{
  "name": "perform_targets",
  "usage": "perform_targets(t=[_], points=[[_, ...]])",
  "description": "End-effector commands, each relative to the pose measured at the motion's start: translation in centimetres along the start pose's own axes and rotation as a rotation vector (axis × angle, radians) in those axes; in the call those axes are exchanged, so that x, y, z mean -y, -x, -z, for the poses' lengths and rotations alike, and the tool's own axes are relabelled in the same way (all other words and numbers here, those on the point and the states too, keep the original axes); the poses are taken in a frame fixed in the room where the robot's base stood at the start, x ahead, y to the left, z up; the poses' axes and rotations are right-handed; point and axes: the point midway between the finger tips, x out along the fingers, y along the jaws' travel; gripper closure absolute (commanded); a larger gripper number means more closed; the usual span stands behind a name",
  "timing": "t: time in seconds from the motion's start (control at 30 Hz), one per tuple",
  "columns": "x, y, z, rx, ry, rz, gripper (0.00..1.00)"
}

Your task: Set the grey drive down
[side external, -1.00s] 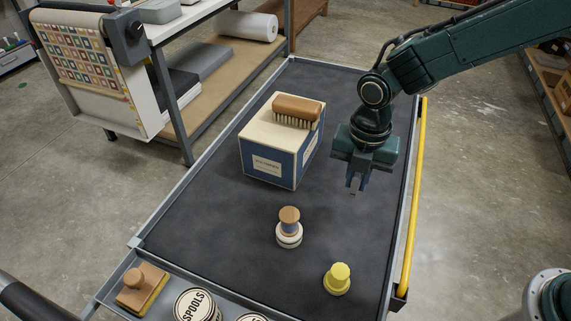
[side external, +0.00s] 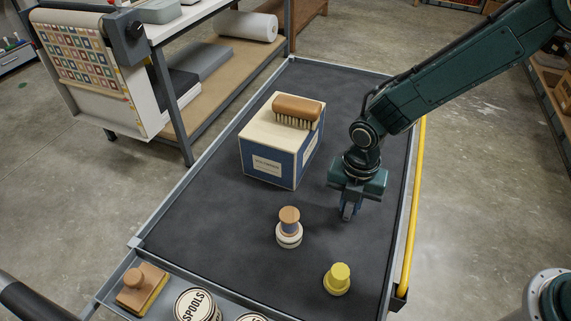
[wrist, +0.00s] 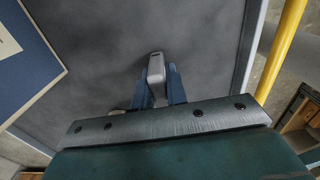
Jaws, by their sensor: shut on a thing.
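The grey drive (wrist: 156,68) is a small pale-grey bar with rounded corners, seen in the wrist view between the two blue fingers of my gripper (wrist: 160,88). My gripper is shut on it. In the side view my gripper (side external: 348,210) points down, low over the right part of the dark cart top (side external: 240,225). The fingers hide most of the drive there. I cannot tell whether the drive touches the surface.
A blue and cream box (side external: 266,165) with a wooden brush (side external: 298,108) on top stands left of my gripper. A spool stack (side external: 289,229) and a yellow knob-shaped object (side external: 337,279) stand nearer the front. A yellow rail (side external: 413,215) runs along the right edge. Bare mat lies between.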

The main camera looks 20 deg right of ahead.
Motion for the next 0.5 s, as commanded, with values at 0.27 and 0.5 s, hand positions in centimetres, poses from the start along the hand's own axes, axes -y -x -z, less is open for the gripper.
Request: perform_targets(t=[0.27,0.5], points=[[-0.01,-0.21,0.00,0.000,0.000,-0.001,1.00],[0.00,-0.62,0.00,0.000,0.000,0.000,1.00]])
